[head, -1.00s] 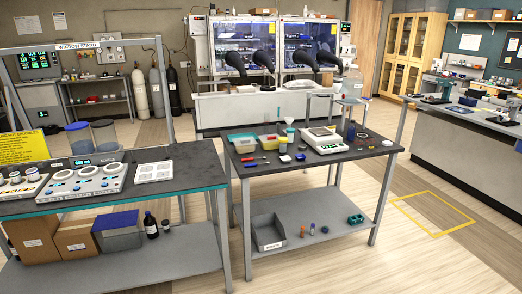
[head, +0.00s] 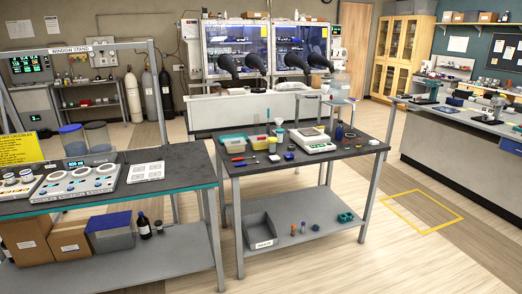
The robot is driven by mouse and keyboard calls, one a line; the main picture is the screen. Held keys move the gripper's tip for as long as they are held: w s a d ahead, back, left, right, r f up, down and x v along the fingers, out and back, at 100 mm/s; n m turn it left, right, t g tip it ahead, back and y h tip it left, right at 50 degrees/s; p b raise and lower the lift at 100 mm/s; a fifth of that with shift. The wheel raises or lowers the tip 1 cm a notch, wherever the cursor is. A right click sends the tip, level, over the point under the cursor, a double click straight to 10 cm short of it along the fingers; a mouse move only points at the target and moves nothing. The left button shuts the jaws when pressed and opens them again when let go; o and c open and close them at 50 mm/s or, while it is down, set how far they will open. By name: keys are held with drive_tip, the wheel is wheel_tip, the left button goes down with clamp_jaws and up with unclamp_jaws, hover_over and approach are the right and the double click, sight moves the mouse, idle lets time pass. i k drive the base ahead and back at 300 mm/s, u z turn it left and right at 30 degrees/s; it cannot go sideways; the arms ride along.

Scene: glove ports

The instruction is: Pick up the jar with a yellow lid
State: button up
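I cannot pick out a jar with a yellow lid for certain in the head view. My gripper is not in view.
The middle table (head: 262,164) carries a white balance (head: 312,144), a funnel and small items. Its lower shelf holds a grey bin (head: 262,236). A glovebox (head: 237,50) stands behind. Floor to the right, around a yellow outline (head: 423,229), is clear.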

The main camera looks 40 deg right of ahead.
sight(272, 146)
drive_tip(key=z, duration=0.05)
drive_tip(key=i, duration=0.95)
drive_tip(key=u, duration=0.15)
drive_tip(key=k, duration=0.9)
drive_tip(key=z, duration=0.15)
drive_tip(key=i, duration=0.6)
